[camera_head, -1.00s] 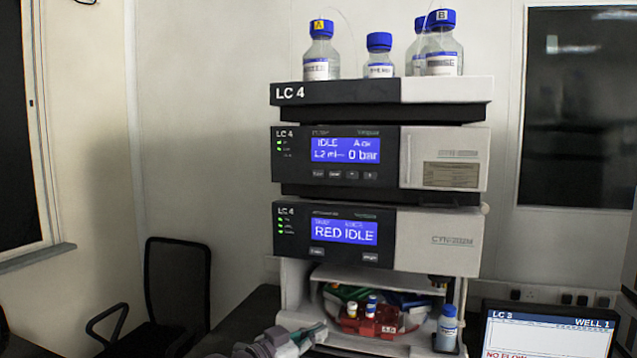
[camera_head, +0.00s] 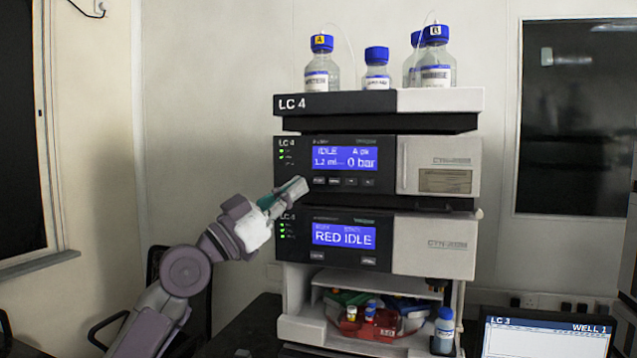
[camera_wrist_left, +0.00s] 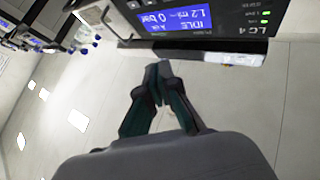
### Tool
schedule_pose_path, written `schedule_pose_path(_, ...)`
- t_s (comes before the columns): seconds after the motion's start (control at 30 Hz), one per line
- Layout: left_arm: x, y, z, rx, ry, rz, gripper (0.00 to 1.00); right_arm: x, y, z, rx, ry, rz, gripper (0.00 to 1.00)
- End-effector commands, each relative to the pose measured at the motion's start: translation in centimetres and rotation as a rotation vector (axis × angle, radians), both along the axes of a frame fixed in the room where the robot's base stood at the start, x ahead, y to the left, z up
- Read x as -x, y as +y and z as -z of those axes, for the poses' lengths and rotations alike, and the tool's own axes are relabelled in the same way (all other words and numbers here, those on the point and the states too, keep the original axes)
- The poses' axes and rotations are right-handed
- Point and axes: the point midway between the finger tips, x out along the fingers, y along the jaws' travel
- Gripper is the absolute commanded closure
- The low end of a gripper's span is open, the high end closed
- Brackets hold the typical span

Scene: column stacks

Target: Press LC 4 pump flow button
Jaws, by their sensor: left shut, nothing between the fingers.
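The LC 4 pump module (camera_head: 290,174) is the upper display unit in the head view. Its blue screen (camera_head: 345,158) reads IDLE, about 1.2 ml and 0 bar. A row of small dark buttons lies under the screen; the leftmost button (camera_head: 319,181) has a label too small to read surely. My left gripper (camera_head: 302,186) is shut and empty, its fingertips just left of that button in the picture. I cannot tell if they touch the panel. In the left wrist view the shut fingertips (camera_wrist_left: 158,68) show below the upside-down pump screen (camera_wrist_left: 178,19). My right gripper is out of view.
A second LC 4 module (camera_head: 300,246) reading RED IDLE sits below the pump. Blue-capped bottles (camera_head: 376,76) stand on top of the stack. A red vial rack (camera_head: 372,326) fills the lower bay. A monitor (camera_head: 548,338) stands at lower right.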

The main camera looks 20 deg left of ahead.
Motion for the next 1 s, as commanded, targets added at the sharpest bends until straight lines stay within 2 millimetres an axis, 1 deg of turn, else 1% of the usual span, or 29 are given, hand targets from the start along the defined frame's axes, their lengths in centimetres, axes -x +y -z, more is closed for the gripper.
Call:
schedule_pose_path(0.23, -0.1, 0.0, 0.1, 0.000, 0.001, 0.000, 1.00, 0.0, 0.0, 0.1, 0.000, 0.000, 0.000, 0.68)
schedule_pose_path(0.37, -0.9, 0.0, 0.2, 0.001, 0.003, 0.000, 1.00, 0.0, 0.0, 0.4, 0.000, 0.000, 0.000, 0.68)
schedule_pose_path(0.47, -2.0, -0.1, 0.3, 0.002, 0.004, -0.001, 1.00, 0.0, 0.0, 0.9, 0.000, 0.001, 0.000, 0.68)
schedule_pose_path(0.77, -6.2, -0.3, 0.2, 0.003, 0.003, 0.001, 1.00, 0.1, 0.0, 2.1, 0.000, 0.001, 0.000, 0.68)
schedule_pose_path(0.8, -6.7, -0.2, 0.4, 0.004, 0.001, -0.001, 1.00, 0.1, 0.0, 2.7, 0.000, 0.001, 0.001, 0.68)
schedule_pose_path(1.0, -8.4, -0.3, 0.2, 0.002, 0.002, -0.001, 1.00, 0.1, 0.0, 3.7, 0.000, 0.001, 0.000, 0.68)
